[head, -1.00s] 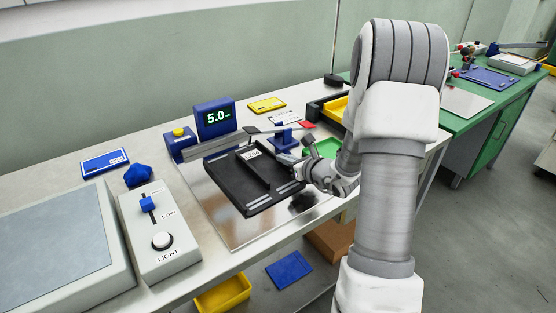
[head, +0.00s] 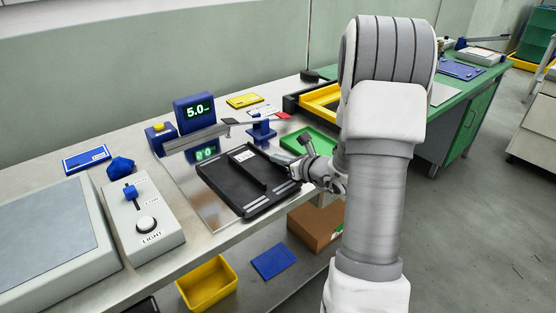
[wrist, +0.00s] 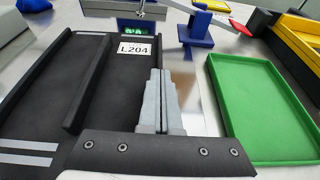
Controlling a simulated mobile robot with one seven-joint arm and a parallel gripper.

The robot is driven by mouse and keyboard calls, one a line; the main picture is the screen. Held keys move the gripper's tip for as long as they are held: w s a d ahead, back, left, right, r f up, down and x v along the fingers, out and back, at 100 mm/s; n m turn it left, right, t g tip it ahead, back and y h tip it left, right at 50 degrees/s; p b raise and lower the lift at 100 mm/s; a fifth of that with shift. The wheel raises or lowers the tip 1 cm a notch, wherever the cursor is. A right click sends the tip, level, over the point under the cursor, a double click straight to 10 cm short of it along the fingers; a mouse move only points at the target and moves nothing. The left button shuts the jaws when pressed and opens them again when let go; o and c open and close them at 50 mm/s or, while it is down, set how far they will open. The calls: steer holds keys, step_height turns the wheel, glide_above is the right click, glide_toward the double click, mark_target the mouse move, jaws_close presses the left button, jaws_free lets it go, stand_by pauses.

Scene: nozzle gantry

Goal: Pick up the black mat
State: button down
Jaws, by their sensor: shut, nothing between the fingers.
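The black mat (head: 225,183) is a flat, dark panel with a raised bar, white stripes and a label reading L204. It lies on the shiny metal plate (head: 184,185), close to the bench's front edge. In the wrist view, the mat (wrist: 30,112) fills the left side, with its label behind the fingertips. My gripper (head: 281,161) is at the mat's right side. In the wrist view, my gripper (wrist: 160,74) has its fingers together with nothing between them. Whether the fingers touch the mat is unclear. My arm hides part of the bench to the right.
A green tray (wrist: 265,105) lies just right of my gripper. A blue stand (head: 263,133) and a gauge with a lit display (head: 195,112) are behind the mat. A control box (head: 143,230) stands left. A yellow bin (head: 207,284) is below the bench.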

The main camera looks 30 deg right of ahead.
steer(key=s, duration=0.2)
steer(key=s+d+b, duration=0.1)
steer(key=s, duration=0.2)
steer(key=s+f, duration=0.1)
steer(key=s, duration=0.1)
steer(key=shift+s+d, duration=0.2)
steer(key=shift+s, duration=0.2)
steer(key=shift+r, duration=0.1)
steer(key=shift+w+r+p, duration=0.1)
steer(key=shift+r+p, duration=0.2)
steer(key=shift+r, duration=0.45)
steer(key=shift+d, duration=0.1)
